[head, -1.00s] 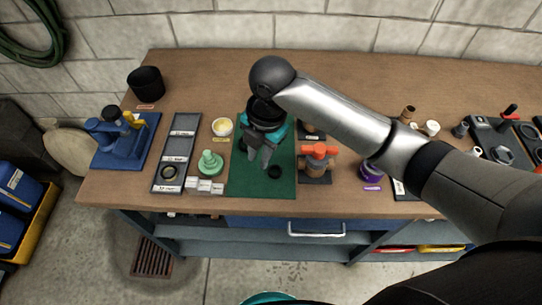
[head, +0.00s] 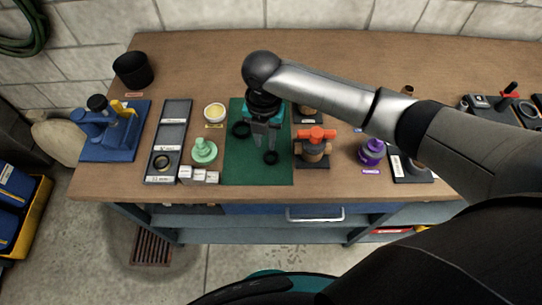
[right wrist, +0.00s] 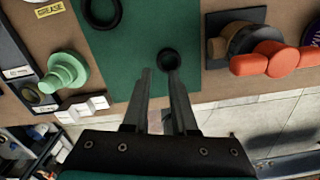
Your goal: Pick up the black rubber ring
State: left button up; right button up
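A larger black rubber ring (head: 234,130) lies flat on the green mat (head: 240,172), left of my right gripper; it also shows at the top of the right wrist view (right wrist: 101,28). A smaller, thicker black ring-like piece (head: 270,158) lies on the mat's front part. In the right wrist view this small piece (right wrist: 168,66) is just beyond the right fingertip, not between the fingers. My right gripper (head: 265,146) points down over the mat with its fingers apart and empty. Whether the fingertips touch the mat is unclear. My left gripper is not seen.
Left of the mat stand a green stepped cone (head: 204,150), a grease dish (head: 215,113) and a grey tray (head: 173,138) holding another dark ring. An orange-handled valve (head: 315,144) stands close on the right. The bench's front edge is near the mat.

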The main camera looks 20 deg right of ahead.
aim_at(266, 154)
notch_tip(266, 154, down, 5)
jog(key=shift+w+f+b, duration=0.1)
jog(key=shift+f+b, duration=0.05)
jog(key=shift+b, duration=0.25)
grip_shut()
